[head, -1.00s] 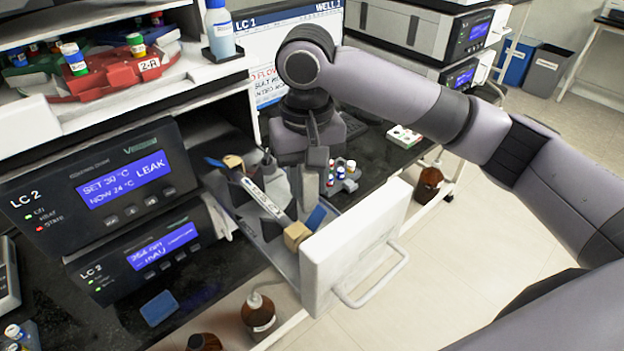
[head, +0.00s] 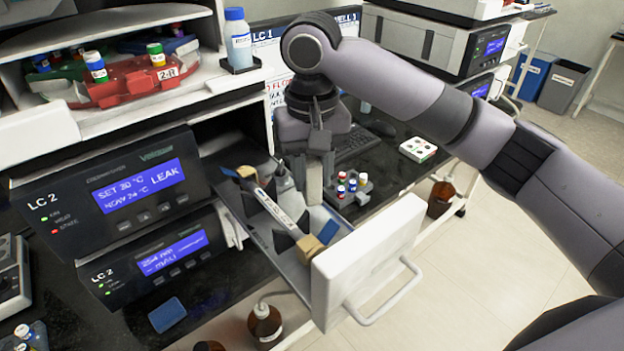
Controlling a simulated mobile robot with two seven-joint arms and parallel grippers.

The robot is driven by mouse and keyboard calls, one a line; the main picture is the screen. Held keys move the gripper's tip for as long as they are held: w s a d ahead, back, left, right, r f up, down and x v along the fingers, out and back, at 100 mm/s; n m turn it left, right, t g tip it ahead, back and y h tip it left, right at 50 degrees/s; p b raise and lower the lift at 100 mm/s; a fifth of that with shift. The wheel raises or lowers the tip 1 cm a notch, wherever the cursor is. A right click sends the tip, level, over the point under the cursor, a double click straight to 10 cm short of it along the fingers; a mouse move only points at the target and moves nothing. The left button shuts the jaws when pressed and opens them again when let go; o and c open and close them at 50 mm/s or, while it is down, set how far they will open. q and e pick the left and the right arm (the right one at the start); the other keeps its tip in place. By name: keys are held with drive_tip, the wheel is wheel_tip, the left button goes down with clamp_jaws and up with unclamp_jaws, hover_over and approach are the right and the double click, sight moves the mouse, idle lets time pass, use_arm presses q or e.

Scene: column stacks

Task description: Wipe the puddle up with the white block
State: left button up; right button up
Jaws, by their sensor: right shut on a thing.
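My right gripper (head: 315,185) points down over the open drawer (head: 262,235) of the LC 2 stack, at its right side. It is shut on a pale grey-white piece, which I take to be the white block; the fingers and shade hide most of it. A labelled white column (head: 272,207) lies slantwise on dark holders in the drawer. A tan block (head: 309,249) and a blue block (head: 327,231) are near the drawer's front. I cannot make out the puddle; the drawer floor is partly hidden. My left gripper is not in view.
The white drawer front (head: 368,258) with its handle juts out over the bench edge. A vial rack (head: 349,188) stands just right of the drawer. A blue pad (head: 167,314) lies on the black bench. Brown bottles (head: 265,325) stand below. The LC 2 screen (head: 138,185) reads LEAK.

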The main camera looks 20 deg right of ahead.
drive_tip(key=shift+r, duration=3.25)
drive_tip(key=shift+r, duration=0.1)
